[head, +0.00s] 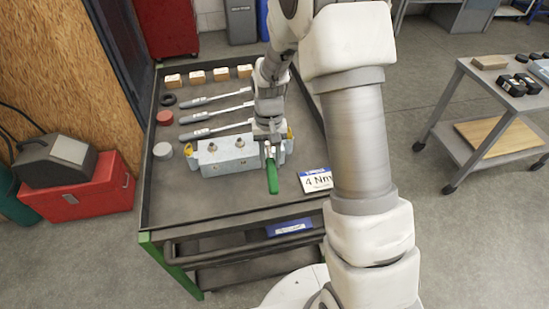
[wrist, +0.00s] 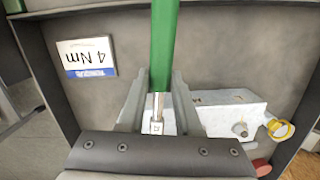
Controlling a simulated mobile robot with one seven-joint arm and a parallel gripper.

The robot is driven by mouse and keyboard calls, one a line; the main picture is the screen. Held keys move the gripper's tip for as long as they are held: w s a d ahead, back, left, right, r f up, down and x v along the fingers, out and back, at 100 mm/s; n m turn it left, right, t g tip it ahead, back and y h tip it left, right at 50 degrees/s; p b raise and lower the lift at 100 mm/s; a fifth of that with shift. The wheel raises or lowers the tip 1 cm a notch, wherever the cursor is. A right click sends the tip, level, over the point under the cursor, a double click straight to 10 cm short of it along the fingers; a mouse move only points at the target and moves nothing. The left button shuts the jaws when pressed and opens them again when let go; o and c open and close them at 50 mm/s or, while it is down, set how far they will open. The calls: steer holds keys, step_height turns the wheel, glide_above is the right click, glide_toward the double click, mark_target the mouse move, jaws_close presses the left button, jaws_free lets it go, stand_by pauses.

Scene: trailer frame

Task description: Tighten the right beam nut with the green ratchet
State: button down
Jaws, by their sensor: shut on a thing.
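The green ratchet has a green handle (head: 272,178) that points toward the near edge of the cart. My gripper (head: 270,138) is shut on the ratchet near the right end of the grey metal beam (head: 226,158). In the wrist view, my gripper's fingers (wrist: 160,85) flank the ratchet's metal shaft (wrist: 157,108), and the green handle (wrist: 164,40) runs up out of the picture. The beam (wrist: 225,115) shows to the right of the fingers. The right nut and its contact with the ratchet head are hidden by my gripper.
A white 4 Nm card (head: 316,180) lies right of the ratchet on the dark cart top (head: 225,205). Several grey-handled wrenches (head: 215,114) lie behind the beam. Wooden blocks (head: 197,76) line the back. A red puck (head: 165,118) and grey puck (head: 162,150) sit left.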

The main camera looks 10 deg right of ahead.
steer(key=shift+a, duration=0.25)
steer(key=shift+w+a+m, duration=0.15)
steer(key=shift+a+m, duration=0.35)
steer(key=shift+a, duration=0.05)
steer(key=shift+w+a+m, duration=0.15)
steer(key=shift+a+m, duration=0.35)
steer(key=shift+r, duration=0.1)
steer(key=shift+d+n, duration=0.3)
steer(key=shift+d, duration=0.05)
steer(key=c, duration=1.3)
jaws_free()
steer(key=shift+d, duration=0.1)
jaws_close()
steer(key=shift+s, duration=0.2)
